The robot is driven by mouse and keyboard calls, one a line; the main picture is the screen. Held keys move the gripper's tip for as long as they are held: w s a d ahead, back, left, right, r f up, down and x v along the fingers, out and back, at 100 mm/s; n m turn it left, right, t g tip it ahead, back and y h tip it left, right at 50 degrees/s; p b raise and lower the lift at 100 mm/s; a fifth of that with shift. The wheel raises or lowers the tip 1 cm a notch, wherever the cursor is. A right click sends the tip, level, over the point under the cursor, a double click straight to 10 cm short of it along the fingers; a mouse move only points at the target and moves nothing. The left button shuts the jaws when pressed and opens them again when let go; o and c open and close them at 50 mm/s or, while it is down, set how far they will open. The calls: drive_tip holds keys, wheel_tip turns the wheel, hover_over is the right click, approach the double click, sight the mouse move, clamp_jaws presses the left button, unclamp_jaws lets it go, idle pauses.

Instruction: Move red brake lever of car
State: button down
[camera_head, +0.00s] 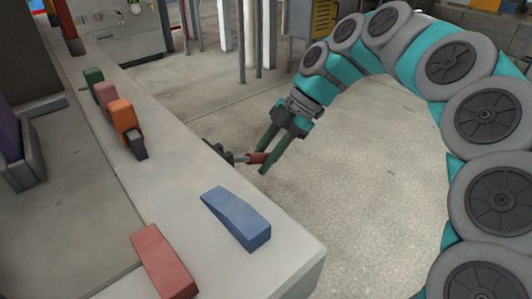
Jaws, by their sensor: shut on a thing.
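A small lever with a red grip (257,158) and a dark metal shaft sticks out from the right edge of the grey console (188,172). My gripper (261,161) reaches down from the upper right, with two green fingers. The fingers are shut on the red grip, one on each side of it. The lever lies roughly level, pointing right. Part of the grip is hidden by the fingers, and its dark base is partly hidden by the console edge.
On the console are a blue wedge (237,217), a red block (163,262), and orange (125,121), pink (105,96) and green (93,76) levers. A purple piece (11,133) stands at the left. The floor (345,200) right of the console is clear.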

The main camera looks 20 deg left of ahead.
drive_tip(key=shift+s+f+g, duration=0.15)
drive_tip(key=shift+f+g, duration=0.15)
drive_tip(key=shift+f, duration=0.05)
idle(0.3)
drive_tip(key=c, duration=0.6)
unclamp_jaws()
drive_tip(key=shift+a, duration=0.1)
drive_tip(key=shift+c, duration=0.2)
drive_tip(key=shift+r, duration=0.15)
drive_tip(key=v, duration=0.7)
drive_tip(key=shift+d+r+p, duration=0.15)
drive_tip(key=shift+d+p, duration=0.05)
drive_tip(key=shift+p, duration=0.1)
drive_tip(key=shift+d, duration=0.1)
